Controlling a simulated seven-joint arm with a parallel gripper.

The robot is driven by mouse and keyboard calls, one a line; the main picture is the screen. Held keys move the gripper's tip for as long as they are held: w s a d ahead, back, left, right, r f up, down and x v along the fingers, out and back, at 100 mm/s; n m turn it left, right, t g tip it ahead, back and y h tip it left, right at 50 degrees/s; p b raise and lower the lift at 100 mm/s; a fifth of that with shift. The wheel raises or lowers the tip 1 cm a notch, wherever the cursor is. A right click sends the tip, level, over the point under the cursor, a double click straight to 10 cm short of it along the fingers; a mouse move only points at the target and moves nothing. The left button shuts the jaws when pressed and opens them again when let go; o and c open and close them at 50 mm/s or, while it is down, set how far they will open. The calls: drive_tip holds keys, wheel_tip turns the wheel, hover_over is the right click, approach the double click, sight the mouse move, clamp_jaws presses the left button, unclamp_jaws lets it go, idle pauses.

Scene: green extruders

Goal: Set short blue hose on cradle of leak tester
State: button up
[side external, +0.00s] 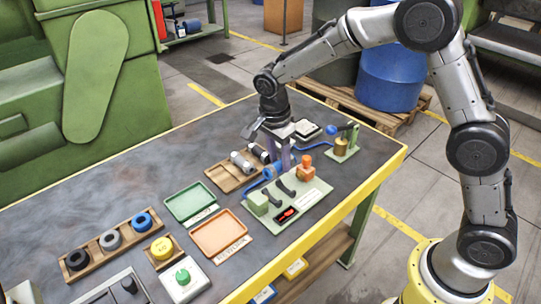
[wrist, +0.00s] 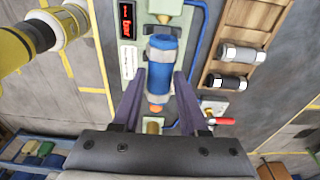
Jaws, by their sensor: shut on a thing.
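The short blue hose (wrist: 162,68) is between the finger tips of my gripper (wrist: 160,76) in the wrist view. My gripper (side external: 281,165) is shut on it. In the side view the blue hose (side external: 268,173) shows only partly, beside the fingers. The leak tester (side external: 289,215) is a pale green plate with a red display, a green block, an orange block and dark curved cradle supports (side external: 277,192). The hose is close to the far edge of the plate, apart from the supports as far as I can see. Its exact height is unclear.
A wooden tray (side external: 224,178) with grey and black hoses lies left of my gripper. Green (side external: 190,203) and orange (side external: 219,234) trays lie nearer the front left. A brass fitting stand (side external: 342,146) with a blue tube is at the right.

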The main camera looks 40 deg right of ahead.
drive_tip(key=shift+f, duration=4.25)
drive_tip(key=o, duration=1.2)
